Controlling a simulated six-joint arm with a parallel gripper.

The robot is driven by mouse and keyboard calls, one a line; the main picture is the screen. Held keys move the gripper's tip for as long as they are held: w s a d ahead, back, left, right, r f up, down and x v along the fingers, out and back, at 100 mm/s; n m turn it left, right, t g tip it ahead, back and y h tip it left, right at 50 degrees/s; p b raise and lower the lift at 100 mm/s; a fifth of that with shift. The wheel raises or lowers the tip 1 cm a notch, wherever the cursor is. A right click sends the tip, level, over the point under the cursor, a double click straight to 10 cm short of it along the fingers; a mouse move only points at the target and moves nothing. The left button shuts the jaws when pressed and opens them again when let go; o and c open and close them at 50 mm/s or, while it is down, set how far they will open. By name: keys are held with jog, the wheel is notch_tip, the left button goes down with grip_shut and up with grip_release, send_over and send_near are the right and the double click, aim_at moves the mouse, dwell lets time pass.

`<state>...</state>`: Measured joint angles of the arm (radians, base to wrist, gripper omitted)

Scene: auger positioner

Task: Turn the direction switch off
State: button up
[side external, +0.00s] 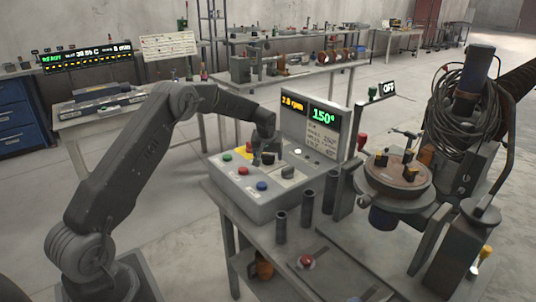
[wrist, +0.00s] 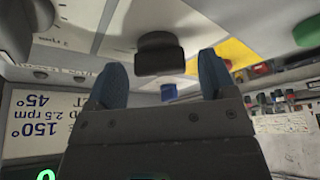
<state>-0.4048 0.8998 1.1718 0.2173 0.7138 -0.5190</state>
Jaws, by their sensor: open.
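A grey control box (side external: 275,190) stands on the bench, with coloured buttons and dark knobs on its sloped top. My gripper (side external: 262,150) is low over the top panel, near a black knob (side external: 268,158). In the wrist view, my gripper (wrist: 163,75) is open and empty. A black knob (wrist: 160,53) shows between and just beyond its blue-padded fingertips; contact cannot be told. A second dark knob (side external: 288,172) sits closer to the box's front right. No readable label marks the direction switch, so I cannot tell which knob it is.
Green (side external: 227,156), red (side external: 243,171) and blue (side external: 262,186) buttons sit close to my gripper. The upright display (side external: 325,115) reads 150°, and a sign (side external: 387,88) reads OFF. Dark upright tubes (side external: 280,227) and a round turntable (side external: 395,178) stand to the right.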

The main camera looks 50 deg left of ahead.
jog(key=c, duration=0.9)
jog(key=shift+n, duration=0.3)
jog(key=n+g, duration=0.1)
jog(key=n, duration=0.2)
jog(key=shift+y, duration=0.4)
jog(key=shift+w+n+g, duration=0.1)
jog(key=shift+n+g, duration=0.45)
jog(key=shift+n, duration=0.75)
jog(key=shift+n+g, duration=0.55)
jog(key=shift+n, duration=0.75)
jog(key=shift+y, duration=0.3)
